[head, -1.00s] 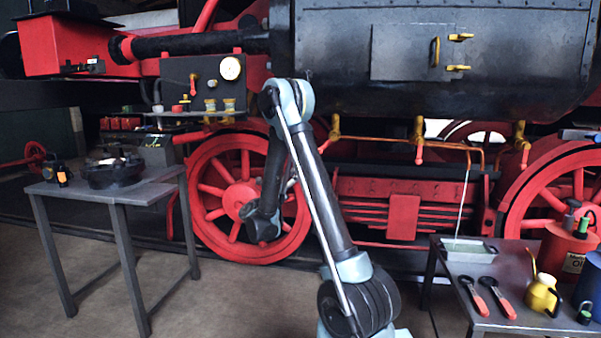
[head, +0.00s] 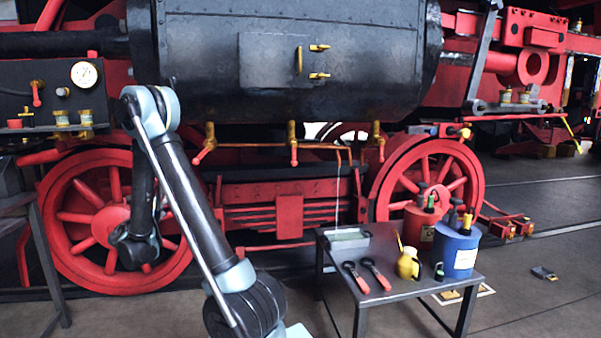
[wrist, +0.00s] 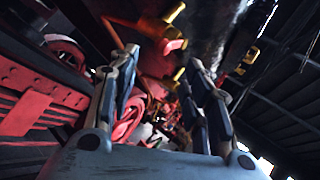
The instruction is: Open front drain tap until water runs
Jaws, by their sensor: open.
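Three brass drain taps with red levers hang under the black cylinder in the head view: a left tap (head: 210,132), a middle tap (head: 292,132) and a right tap (head: 376,130). The left lever slants down to the left; the other two hang roughly straight down. My gripper (wrist: 162,72) is open and empty in the wrist view. Brass taps show beyond its fingers, one near the top (wrist: 175,13) and one between the fingertips (wrist: 180,78). In the head view my wrist hangs low before the left wheel, left of the taps; the fingers are not clear there.
A thin pale line drops from a copper pipe (head: 300,146) to a shallow tray (head: 346,239) on the right table (head: 400,302). Floor at right is mostly clear.

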